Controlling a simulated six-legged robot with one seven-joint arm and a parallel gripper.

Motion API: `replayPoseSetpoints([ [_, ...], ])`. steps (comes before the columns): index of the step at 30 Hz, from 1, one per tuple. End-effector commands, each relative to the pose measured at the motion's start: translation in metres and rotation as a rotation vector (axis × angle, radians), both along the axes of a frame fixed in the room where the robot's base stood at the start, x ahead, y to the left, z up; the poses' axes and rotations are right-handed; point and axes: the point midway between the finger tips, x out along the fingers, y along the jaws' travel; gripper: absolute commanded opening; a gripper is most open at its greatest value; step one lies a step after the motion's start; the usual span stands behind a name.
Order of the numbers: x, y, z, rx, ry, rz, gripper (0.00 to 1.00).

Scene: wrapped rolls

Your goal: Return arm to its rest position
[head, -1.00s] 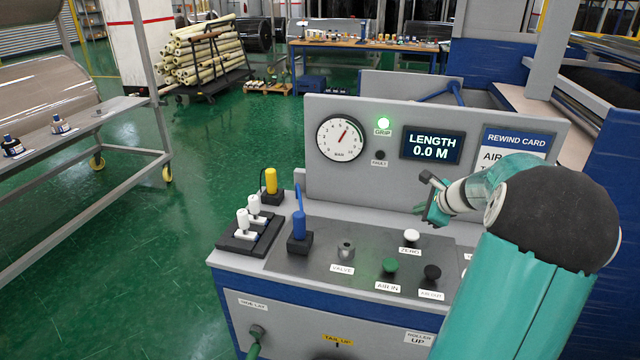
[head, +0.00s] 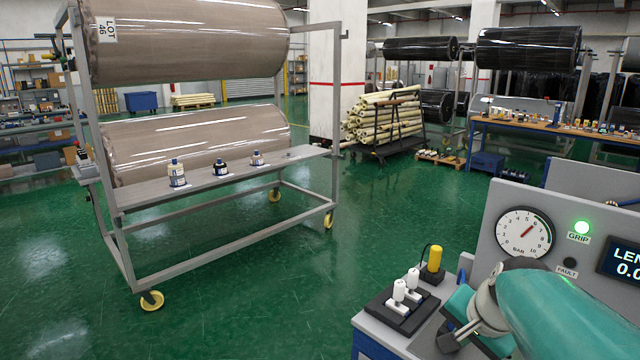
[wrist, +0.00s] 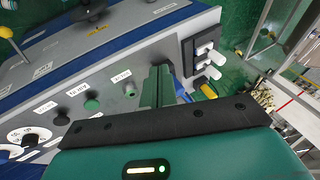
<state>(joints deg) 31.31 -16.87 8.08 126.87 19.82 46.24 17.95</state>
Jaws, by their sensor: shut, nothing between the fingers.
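My arm reaches in from the right of the head view over the grey console (head: 490,240). My gripper (head: 447,343) is low there, just right of the white plugs, shut and empty. In the wrist view the gripper's green fingers (wrist: 157,86) are together above the control panel, with a blue plug (wrist: 182,92) close beside them. I cannot tell if they touch.
A black tray with white plugs (head: 400,295) and a yellow plug (head: 434,258) sits at the console's left end. A rack (head: 225,188) with large wrapped rolls (head: 190,40) and small bottles stands at left. Green floor (head: 290,290) between rack and console is clear.

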Motion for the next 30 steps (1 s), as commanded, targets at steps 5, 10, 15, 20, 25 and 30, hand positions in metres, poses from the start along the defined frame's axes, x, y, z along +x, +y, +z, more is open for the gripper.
replayPoseSetpoints([
  [5, -0.047, 0.062, 0.008, -0.183, 0.004, 0.322, 0.0],
  [10, -0.093, 0.096, 0.006, -0.338, -0.008, 0.598, 0.0],
  [15, -0.119, 0.11, 0.0, -0.429, -0.018, 0.763, 0.0],
  [20, -0.124, 0.112, -0.001, -0.451, -0.02, 0.799, 0.0],
  [25, -0.124, 0.111, -0.001, -0.449, -0.02, 0.795, 0.0],
  [30, -0.124, 0.112, -0.001, -0.448, -0.02, 0.795, 0.0],
])
